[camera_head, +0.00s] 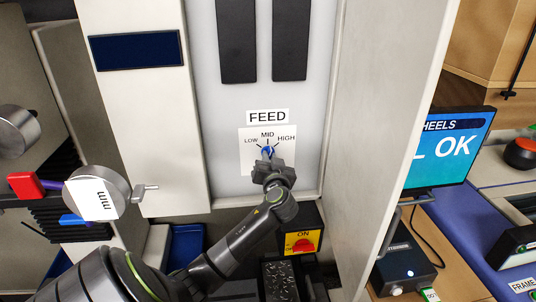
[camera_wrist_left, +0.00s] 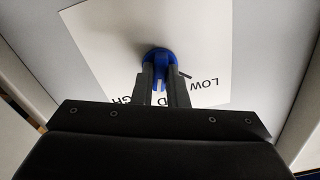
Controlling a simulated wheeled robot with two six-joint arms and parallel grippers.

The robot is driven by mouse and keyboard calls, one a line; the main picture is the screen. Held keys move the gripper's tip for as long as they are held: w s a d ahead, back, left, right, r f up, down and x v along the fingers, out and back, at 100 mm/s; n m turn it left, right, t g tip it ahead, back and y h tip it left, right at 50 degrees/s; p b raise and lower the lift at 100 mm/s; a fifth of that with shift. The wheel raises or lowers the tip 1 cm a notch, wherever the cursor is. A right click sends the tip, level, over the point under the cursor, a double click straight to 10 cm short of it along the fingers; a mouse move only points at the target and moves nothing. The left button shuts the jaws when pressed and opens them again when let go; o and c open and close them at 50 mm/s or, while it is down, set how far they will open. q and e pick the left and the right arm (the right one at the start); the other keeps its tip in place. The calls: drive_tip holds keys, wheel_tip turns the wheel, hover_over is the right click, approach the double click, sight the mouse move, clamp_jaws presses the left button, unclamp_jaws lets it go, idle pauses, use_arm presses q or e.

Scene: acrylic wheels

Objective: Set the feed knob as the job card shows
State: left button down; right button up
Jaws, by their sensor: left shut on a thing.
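The blue feed knob (camera_head: 267,151) sits on a white dial plate (camera_head: 249,166) marked LOW, MID and HIGH, below the FEED label. My left gripper (camera_head: 267,158) reaches up from below and is shut on the knob. In the left wrist view, the two fingers (camera_wrist_left: 159,80) are closed around the blue knob (camera_wrist_left: 158,54), with the lettering upside down and partly hidden by the gripper. The fingers cover much of the knob, so I cannot tell which mark it points at. I cannot make out a job card. My right gripper is not in view.
A yellow ON switch plate with a red knob (camera_head: 304,245) lies just right of my left arm. A side panel (camera_head: 385,130) stands right of the dial. A handwheel with a crank (camera_head: 98,192) is at left. A monitor (camera_head: 452,147) stands at right.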

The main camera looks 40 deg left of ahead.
use_arm(q)
drive_tip(key=shift+m+p, duration=0.3)
drive_tip(key=shift+m, duration=2)
drive_tip(key=shift+m, duration=0.8)
drive_tip(key=c, duration=1.3)
unclamp_jaws()
